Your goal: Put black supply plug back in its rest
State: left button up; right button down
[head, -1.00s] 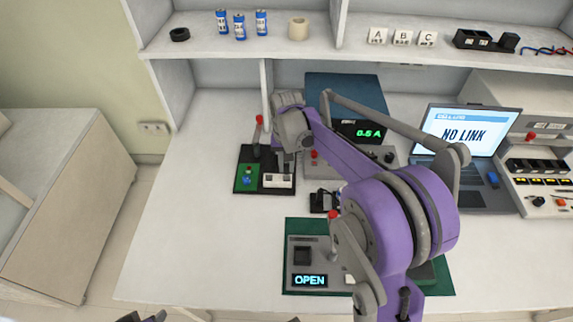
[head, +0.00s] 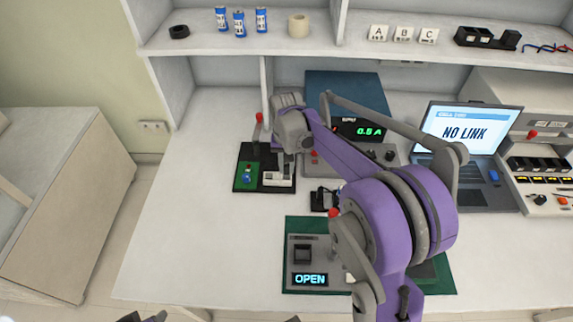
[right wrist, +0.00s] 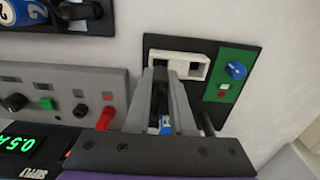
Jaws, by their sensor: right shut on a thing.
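My right gripper (right wrist: 167,78) is shut, its fingers close together, at the white slotted block (right wrist: 180,66) of a small black-based fixture. It holds a dark piece, probably the black supply plug, but the fingers hide most of it. In the head view the right gripper (head: 284,168) is over the same white block (head: 277,180). The supply (head: 345,92) reads 0.5 A; a red plug (right wrist: 106,117) is at its front panel. I cannot make out the plug's rest for certain. Dark tips at the bottom edge may be my left gripper (head: 143,317).
A green-based module (head: 310,280) reading OPEN is in front. A laptop (head: 462,135) shows NO LINK. The left table top is clear.

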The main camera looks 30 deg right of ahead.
aim_at(286, 166)
jog(key=shift+f+b, duration=0.7)
jog(key=shift+f, duration=0.45)
jog(key=c, duration=0.7)
grip_release()
notch_tip(286, 166, up, 11)
jog(key=shift+f+p, duration=0.1)
jog(key=shift+p, duration=0.5)
jog(key=shift+s+a, duration=0.2)
jog(key=s+a+n+t+p, duration=0.2)
jog(key=s+a, duration=0.3)
jog(key=s, duration=0.5)
jog(key=s+a+n+t+p, duration=0.3)
jog(key=s+a+n+p, duration=0.1)
jog(key=s, duration=0.7)
jog(key=shift+a, duration=0.5)
